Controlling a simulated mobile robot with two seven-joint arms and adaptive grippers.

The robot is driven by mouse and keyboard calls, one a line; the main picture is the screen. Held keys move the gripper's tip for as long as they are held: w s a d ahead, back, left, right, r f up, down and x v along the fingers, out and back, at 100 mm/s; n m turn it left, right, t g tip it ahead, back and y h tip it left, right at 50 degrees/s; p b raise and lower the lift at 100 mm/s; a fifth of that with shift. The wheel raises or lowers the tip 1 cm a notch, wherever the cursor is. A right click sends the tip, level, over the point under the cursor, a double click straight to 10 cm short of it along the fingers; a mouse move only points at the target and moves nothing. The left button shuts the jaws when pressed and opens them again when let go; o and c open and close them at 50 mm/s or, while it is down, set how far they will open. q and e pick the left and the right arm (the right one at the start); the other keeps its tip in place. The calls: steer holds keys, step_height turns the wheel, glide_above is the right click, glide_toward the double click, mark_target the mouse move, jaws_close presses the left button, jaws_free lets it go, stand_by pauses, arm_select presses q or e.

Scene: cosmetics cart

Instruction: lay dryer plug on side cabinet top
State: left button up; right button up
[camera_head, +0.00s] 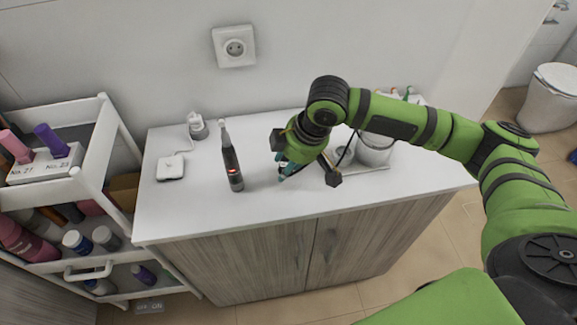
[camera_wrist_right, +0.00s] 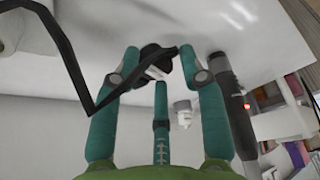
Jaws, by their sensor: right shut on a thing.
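My right gripper (camera_head: 284,176) points down over the middle of the white side cabinet top (camera_head: 210,215). In the right wrist view, the gripper's green fingers (camera_wrist_right: 165,68) are shut around the black dryer plug (camera_wrist_right: 154,56). A black cord (camera_wrist_right: 72,62) bends away from the plug to the upper left of that view. The plug is close to the white surface, but I cannot tell whether it touches it. In the head view the hand mostly hides the plug. My left gripper is not in view.
A dark upright bottle-shaped device (camera_head: 232,165) stands just left of the gripper. A white canister (camera_head: 374,150) stands to the right. A wall socket (camera_head: 234,47) is behind. The front-left top is clear.

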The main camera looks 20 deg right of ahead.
steer(key=shift+f, duration=1.1)
steer(key=o, duration=1.2)
steer(key=shift+f, duration=0.1)
steer(key=shift+o, duration=0.2)
steer(key=v, duration=1.2)
steer(key=shift+r, duration=0.25)
steer(key=shift+w, duration=0.1)
